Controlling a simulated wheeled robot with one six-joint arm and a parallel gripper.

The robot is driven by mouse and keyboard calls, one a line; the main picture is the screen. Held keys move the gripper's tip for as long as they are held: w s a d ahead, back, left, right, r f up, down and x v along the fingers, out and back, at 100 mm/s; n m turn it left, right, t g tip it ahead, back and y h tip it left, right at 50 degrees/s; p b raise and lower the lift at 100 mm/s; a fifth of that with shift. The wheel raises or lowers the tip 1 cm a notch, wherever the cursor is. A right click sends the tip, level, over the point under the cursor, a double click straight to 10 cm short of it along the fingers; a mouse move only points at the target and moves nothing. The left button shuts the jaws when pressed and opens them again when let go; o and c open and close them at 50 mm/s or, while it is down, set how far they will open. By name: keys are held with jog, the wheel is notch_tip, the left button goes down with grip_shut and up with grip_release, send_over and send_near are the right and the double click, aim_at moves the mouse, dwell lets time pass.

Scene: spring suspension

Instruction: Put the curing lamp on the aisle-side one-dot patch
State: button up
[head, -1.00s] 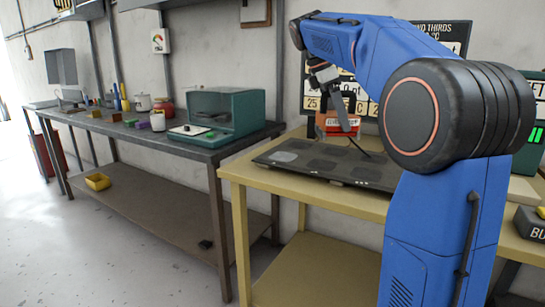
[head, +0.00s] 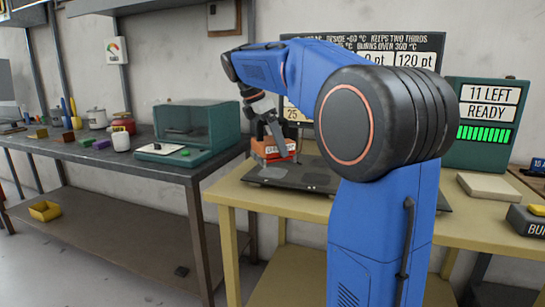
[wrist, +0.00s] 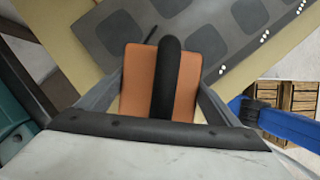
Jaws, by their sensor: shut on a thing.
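The curing lamp is an orange box (head: 270,148) with a pale label and a dark top handle. In the wrist view the lamp (wrist: 133,85) sits between the fingers. My gripper (head: 272,134) is shut on it and holds it over the left end of a dark mat (head: 252,178). I cannot tell the exact gap beneath it. The mat carries rounded grey patches; a lighter one (head: 270,172) is at the left end. In the wrist view patches (wrist: 122,35) (wrist: 207,45) lie beyond the lamp, and white dots (wrist: 222,70) run along the mat's edge. Part of the mat is hidden by the lamp and my arm.
The mat lies on a yellow table (head: 238,192). A grey bench (head: 165,172) to the left carries a teal cabinet (head: 200,128) and several small objects. A board with numbers (head: 410,50) stands behind the mat. A teal box (head: 487,125) reads "11 LEFT READY".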

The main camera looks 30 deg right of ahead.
aim_at(273, 155)
jog(key=shift+f, duration=2.1)
jog(key=o, duration=1.4)
jog(key=shift+f, duration=0.15)
jog(key=v, duration=1.2)
jog(key=shift+s+d, duration=0.1)
